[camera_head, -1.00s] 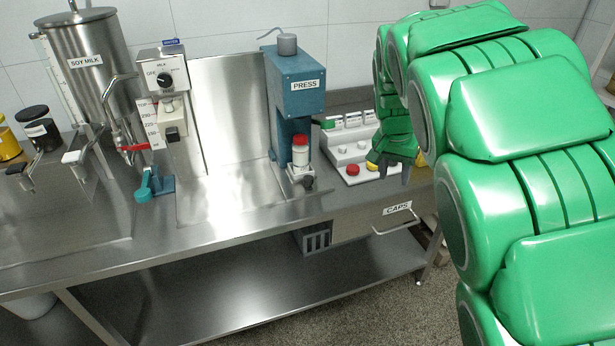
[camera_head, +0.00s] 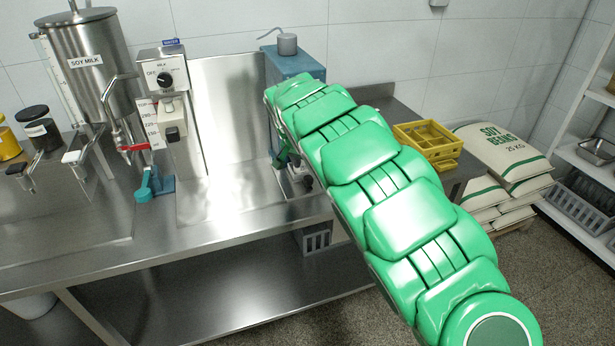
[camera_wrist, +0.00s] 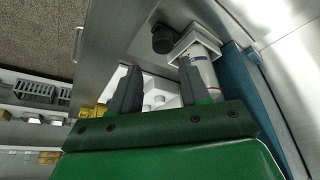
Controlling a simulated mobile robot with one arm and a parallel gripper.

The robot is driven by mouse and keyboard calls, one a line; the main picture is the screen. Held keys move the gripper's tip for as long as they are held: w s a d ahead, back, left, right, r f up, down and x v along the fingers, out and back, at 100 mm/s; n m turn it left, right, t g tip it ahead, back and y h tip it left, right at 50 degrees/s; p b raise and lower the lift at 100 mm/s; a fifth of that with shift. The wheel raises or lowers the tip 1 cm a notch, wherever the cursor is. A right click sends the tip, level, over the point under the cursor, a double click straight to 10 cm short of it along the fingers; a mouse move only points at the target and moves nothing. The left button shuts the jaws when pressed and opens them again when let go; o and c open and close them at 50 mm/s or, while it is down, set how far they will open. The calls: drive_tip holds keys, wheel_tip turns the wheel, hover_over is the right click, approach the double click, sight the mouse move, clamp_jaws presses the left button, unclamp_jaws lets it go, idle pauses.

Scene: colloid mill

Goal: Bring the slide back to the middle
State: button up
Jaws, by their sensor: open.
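The press (camera_head: 293,63) stands on the steel counter, mostly hidden behind my green arm in the head view. At its foot the slide, a small light carriage with a dark knob (camera_head: 307,183), shows only in part past my arm. In the wrist view the slide (camera_wrist: 195,42) has its black knob (camera_wrist: 163,38) on one side, and a white bottle (camera_wrist: 203,72) stands in it. My gripper (camera_wrist: 160,85) is open, with its two dark fingers apart. One finger overlaps the bottle in the picture; I cannot tell if they touch.
A soy milk tank (camera_head: 88,75) and a dispenser with a dial (camera_head: 163,75) stand to the left. The control panel (camera_wrist: 160,98) shows between the fingers. A yellow crate (camera_head: 428,140) and soy bean sacks (camera_head: 505,160) are at the right.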

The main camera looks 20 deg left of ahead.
sight(308, 178)
drive_tip(key=shift+a+x, duration=0.15)
drive_tip(key=shift+x, duration=1.8)
drive_tip(key=shift+a+x, duration=0.1)
drive_tip(key=shift+x, duration=1.9)
drive_tip(key=shift+c, duration=0.4)
clamp_jaws()
